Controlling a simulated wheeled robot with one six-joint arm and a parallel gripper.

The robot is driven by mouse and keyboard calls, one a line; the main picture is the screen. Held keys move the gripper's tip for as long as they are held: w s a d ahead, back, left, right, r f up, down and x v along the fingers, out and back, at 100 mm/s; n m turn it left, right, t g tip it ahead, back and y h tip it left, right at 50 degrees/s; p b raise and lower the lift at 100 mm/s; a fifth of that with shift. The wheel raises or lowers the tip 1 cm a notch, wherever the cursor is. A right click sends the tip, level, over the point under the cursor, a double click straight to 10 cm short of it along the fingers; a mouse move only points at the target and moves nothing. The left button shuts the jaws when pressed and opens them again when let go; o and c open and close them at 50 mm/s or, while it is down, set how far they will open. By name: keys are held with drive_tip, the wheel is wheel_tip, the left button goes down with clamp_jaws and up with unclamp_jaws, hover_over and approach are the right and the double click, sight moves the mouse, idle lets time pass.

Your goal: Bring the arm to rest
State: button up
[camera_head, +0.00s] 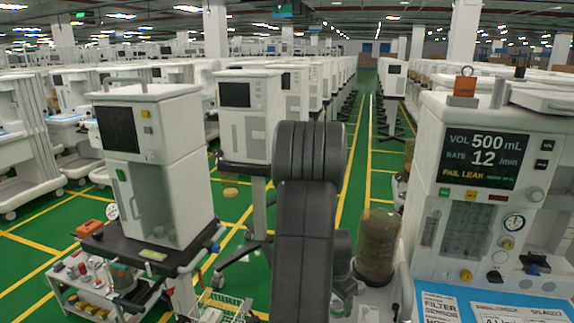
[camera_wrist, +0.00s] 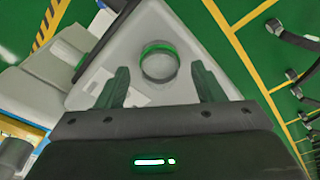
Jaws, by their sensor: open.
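My arm stands upright in the middle of the head view, its dark links in front of the aisle. My gripper is hidden or cannot be made out there. In the wrist view my gripper (camera_wrist: 160,86) is open, with its two dark green fingers apart. A round cup-like thing with a green band (camera_wrist: 159,62) lies beyond the fingertips on a pale grey surface (camera_wrist: 190,30). Nothing shows between the fingers, and I cannot tell how far off the round thing is.
An anaesthesia cart (camera_head: 480,190) with a lit screen stands close at right, beside a cloudy brown canister (camera_head: 377,245). Another cart (camera_head: 150,150) stands at left on a dark base, above a trolley of small items (camera_head: 95,285). The green floor aisle (camera_head: 362,150) runs clear behind my arm.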

drive_tip(key=shift+n, duration=0.4)
drive_tip(key=shift+r+n, duration=0.25)
drive_tip(key=shift+n, duration=0.05)
drive_tip(key=shift+s+a+r, duration=0.1)
drive_tip(key=shift+r, duration=1.05)
drive_tip(key=shift+s+a+r, duration=0.1)
drive_tip(key=shift+a+r, duration=0.05)
drive_tip(key=shift+r, duration=1.05)
drive_tip(key=shift+s+a+r, duration=0.1)
drive_tip(key=shift+r, duration=1.05)
